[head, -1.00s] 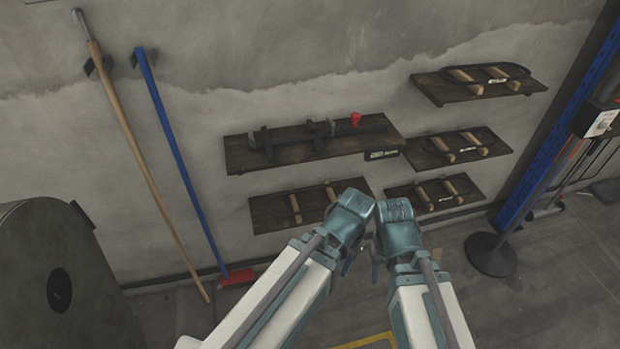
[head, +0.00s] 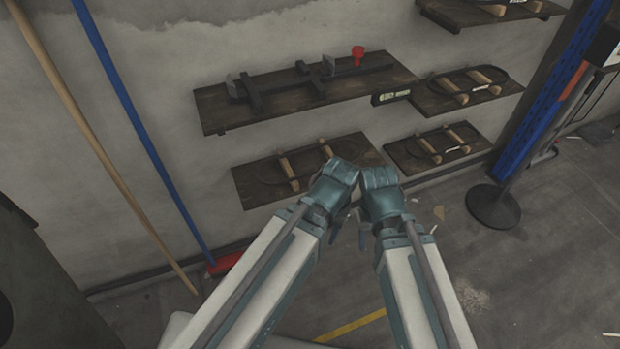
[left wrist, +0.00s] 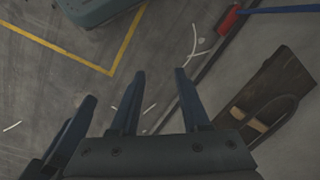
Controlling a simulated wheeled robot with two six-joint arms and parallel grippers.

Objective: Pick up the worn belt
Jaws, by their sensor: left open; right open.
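Thin dark belts lie looped around pairs of wooden pegs on wall shelves in the head view. One is on the lower left shelf (head: 246,191), one on the middle right shelf (head: 427,106), one on the lower right shelf (head: 400,158). Which belt is worn cannot be told. The lower left shelf also shows in the left wrist view (left wrist: 283,77), with pegs and part of a dark loop. My left gripper (head: 338,222) and right gripper (head: 366,226) are side by side in front of that shelf, apart from the belts. The left gripper (left wrist: 158,98) is open and empty.
A larger shelf (head: 215,112) above holds a dark clamp-like tool (head: 275,82) with a red knob (head: 358,53). A blue-handled broom (head: 140,125) and a wooden pole (head: 95,140) lean left. A blue post (head: 550,95) and round black base (head: 492,206) stand right.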

